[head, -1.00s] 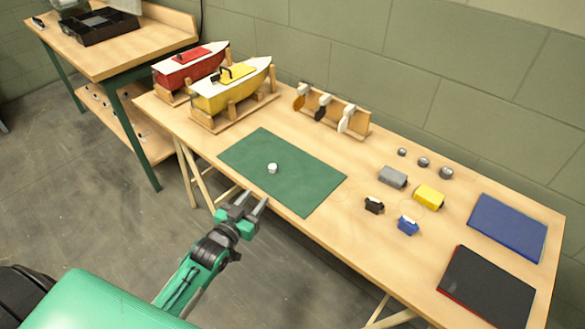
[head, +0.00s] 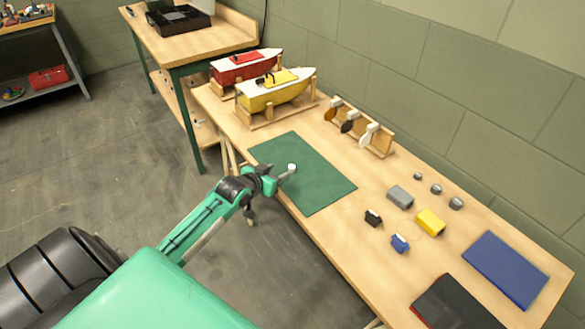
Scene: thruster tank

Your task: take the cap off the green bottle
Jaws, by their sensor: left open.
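A small white round piece (head: 292,167), which looks like a cap, is on the green mat (head: 318,187). I cannot make out a green bottle; whether one stands under the white piece cannot be told. My left gripper (head: 284,177) is open over the mat's near left edge. Its fingertips point at the white piece and are very close to it; I cannot tell whether they touch it. My right gripper is not in view.
A yellow boat (head: 276,92) and a red boat (head: 245,67) stand on wooden cradles behind the mat. A propeller rack (head: 366,137) is at the back. Grey and yellow blocks, a blue book (head: 504,268) and a black book (head: 455,304) lie to the right.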

